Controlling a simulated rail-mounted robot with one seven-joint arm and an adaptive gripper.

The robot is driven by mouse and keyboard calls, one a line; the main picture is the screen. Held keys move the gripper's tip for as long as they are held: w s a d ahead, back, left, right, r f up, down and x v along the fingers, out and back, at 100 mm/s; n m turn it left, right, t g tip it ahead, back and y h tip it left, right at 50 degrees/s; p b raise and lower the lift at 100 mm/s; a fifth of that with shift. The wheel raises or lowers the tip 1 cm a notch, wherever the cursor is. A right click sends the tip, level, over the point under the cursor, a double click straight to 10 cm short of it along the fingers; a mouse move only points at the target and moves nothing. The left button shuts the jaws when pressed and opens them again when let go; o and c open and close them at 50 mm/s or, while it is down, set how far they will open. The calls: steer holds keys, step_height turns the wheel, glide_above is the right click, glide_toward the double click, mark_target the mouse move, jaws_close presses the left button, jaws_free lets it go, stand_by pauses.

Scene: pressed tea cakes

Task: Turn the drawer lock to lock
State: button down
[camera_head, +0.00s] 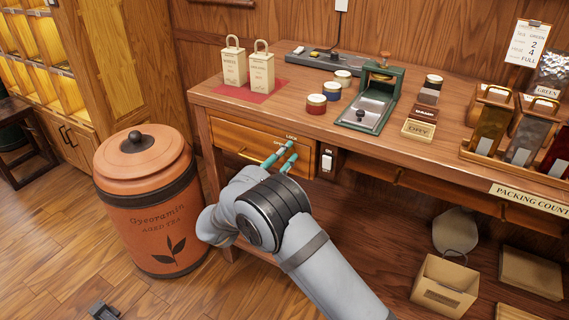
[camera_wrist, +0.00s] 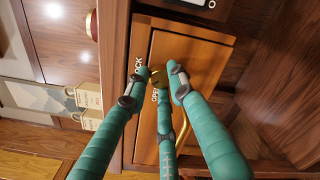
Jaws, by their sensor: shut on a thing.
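The wooden drawer (camera_head: 226,142) is closed under the counter's left end; its front also shows in the wrist view (camera_wrist: 190,55). The drawer lock (camera_wrist: 156,89) is a small brass piece between LOCK and OPEN labels on the drawer front, mostly covered by my fingers. In the head view my gripper hides it. My gripper (camera_head: 290,152), with teal fingers, is at the right part of the drawer front; in the wrist view its fingertips (camera_wrist: 159,73) close around the lock. Which label the lock points to cannot be told.
A brass drawer handle (camera_head: 240,153) lies left of my gripper. A large terracotta tea jar (camera_head: 150,210) stands on the floor to the left. Tins, bags and a press stand on the counter (camera_head: 240,104) above.

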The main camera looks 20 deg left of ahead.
steer(key=m+b, duration=0.6)
steer(key=b, duration=0.1)
steer(key=shift+d+f, duration=0.1)
steer(key=shift+f, duration=0.15)
steer(key=m+b, duration=0.2)
steer(key=shift+r+m+b, duration=0.15)
steer(key=shift+m+b, duration=0.15)
steer(key=shift+r, duration=0.1)
steer(key=c, duration=1.5)
jaws_free()
steer(key=s, duration=0.4)
steer(key=s+a, duration=0.1)
steer(key=s, duration=0.3)
steer(key=s+a, duration=0.1)
steer(key=s, duration=0.3)
steer(key=shift+a, duration=0.15)
steer(key=shift+w, duration=0.2)
